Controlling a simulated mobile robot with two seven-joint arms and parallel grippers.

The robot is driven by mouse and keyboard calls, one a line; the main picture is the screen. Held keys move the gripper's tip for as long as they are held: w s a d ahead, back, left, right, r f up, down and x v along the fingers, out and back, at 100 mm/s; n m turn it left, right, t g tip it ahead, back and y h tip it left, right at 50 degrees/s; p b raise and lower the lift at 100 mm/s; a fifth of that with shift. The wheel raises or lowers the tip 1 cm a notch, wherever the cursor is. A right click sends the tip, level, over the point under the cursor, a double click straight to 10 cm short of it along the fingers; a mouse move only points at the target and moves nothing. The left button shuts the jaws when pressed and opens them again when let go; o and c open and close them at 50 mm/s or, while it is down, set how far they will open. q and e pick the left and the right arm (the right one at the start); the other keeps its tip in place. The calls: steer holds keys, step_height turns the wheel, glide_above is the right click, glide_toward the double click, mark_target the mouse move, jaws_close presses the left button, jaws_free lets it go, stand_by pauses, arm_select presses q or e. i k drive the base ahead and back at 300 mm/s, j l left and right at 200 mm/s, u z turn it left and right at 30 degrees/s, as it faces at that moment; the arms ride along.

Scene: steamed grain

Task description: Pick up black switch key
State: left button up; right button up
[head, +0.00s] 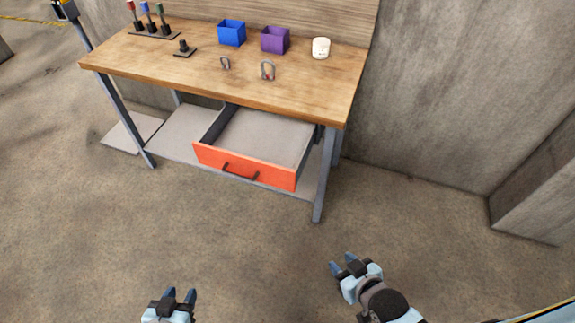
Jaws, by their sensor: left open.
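A small black upright piece (183,45), which looks like the black switch key, stands on a flat dark plate (187,54) on the wooden workbench (200,79), toward its left side. It is too small to make out its details. My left gripper (180,294) is open and empty at the bottom of the head view, well in front of the bench. My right gripper (342,261) is open and empty over the floor, to the right and also far from the bench. Neither gripper touches anything.
A rack (153,36) with red, blue and green-topped pieces stands at the back left. A blue bin (232,33), purple bin (275,40), white cup (321,48) and two shackles (267,71) (225,63) share the bench. An orange-fronted drawer (245,166) juts out below.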

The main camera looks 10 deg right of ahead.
mark_target(182, 42)
steer(key=i+j+z, duration=0.1)
steer(key=i+j, duration=1.15)
steer(key=i, duration=0.05)
